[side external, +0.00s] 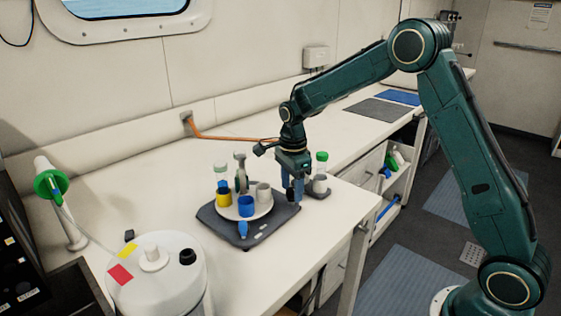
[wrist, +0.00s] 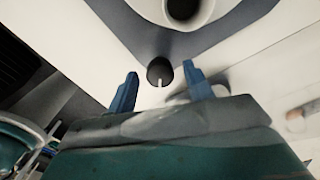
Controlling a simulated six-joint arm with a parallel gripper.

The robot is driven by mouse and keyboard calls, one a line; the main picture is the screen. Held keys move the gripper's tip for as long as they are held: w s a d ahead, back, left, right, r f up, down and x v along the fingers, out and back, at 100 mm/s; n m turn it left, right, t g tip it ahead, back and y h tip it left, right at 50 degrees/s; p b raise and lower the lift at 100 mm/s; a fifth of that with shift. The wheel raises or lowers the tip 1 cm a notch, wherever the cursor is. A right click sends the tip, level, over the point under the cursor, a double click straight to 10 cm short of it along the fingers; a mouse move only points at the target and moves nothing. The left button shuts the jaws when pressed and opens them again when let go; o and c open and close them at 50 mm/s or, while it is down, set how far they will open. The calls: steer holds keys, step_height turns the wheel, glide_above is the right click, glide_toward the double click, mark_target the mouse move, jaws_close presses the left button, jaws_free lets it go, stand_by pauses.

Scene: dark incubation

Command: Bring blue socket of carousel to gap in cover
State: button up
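The carousel is a pale round plate (side external: 228,213) on a dark grey base (side external: 278,222) on the counter. It carries a yellow socket (side external: 223,197), a blue socket (side external: 246,206) at the front and a pale grey socket (side external: 264,192). Clear upright pieces stand behind them. I cannot make out a cover or its gap. My gripper (side external: 293,188) points down at the base's right side. In the wrist view its two blue fingers (wrist: 161,90) are apart, with a dark round knob (wrist: 160,71) showing between them. I cannot tell whether they touch it.
A green-capped vial (side external: 321,158) stands on a small dark holder just right of my gripper. A white drum (side external: 158,280) with red and yellow labels stands at front left, near a stand with a green disc (side external: 48,183). An orange rod (side external: 228,138) runs behind.

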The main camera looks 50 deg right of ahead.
mark_target(292, 190)
stand_by(0.3)
step_height(292, 190, up, 14)
stand_by(0.8)
steer(key=shift+s+a+f+n, duration=0.1)
steer(key=shift+n, duration=0.2)
steer(key=s+n+t, duration=0.1)
steer(key=n, duration=0.4)
steer(key=s+a+n+t+h, duration=0.1)
steer(key=s+n+t, duration=0.1)
steer(key=n, duration=0.4)
steer(key=s+f+n+t, duration=0.1)
steer(key=s+n, duration=0.1)
steer(key=n, duration=0.4)
steer(key=shift+s+a+f+h, duration=0.1)
steer(key=shift+s+a+h, duration=0.15)
steer(key=shift+a+h, duration=0.1)
steer(key=shift+f, duration=0.2)
steer(key=shift+w+x, duration=0.2)
steer(key=shift+x, duration=6.55)
steer(key=shift+a, duration=0.1)
